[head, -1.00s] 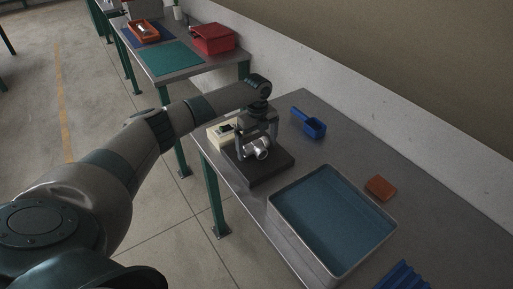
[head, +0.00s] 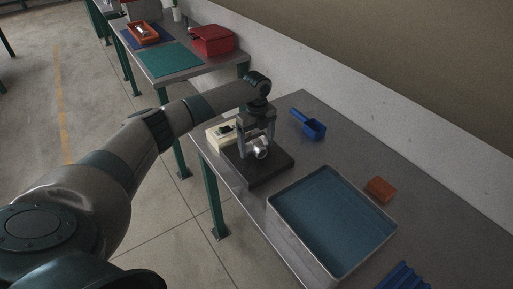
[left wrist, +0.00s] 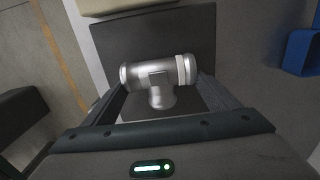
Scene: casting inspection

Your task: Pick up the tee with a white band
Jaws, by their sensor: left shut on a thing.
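The tee with a white band (left wrist: 158,78) is a silvery metal pipe fitting. In the left wrist view it lies between the two fingers, its white band (left wrist: 186,69) near the right end. My left gripper (head: 257,146) is shut on the tee, over the dark block (head: 273,175). In the head view the tee (head: 261,150) shows between the fingers, partly hidden by them. I cannot tell whether it touches the block. My right gripper is not in view.
A grey tray with a blue inside (head: 284,235) stands close in front of the block. A cream box (head: 214,137) is behind it. A blue scoop (head: 312,127), an orange block (head: 380,188) and a blue ribbed piece (head: 404,277) lie on the table.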

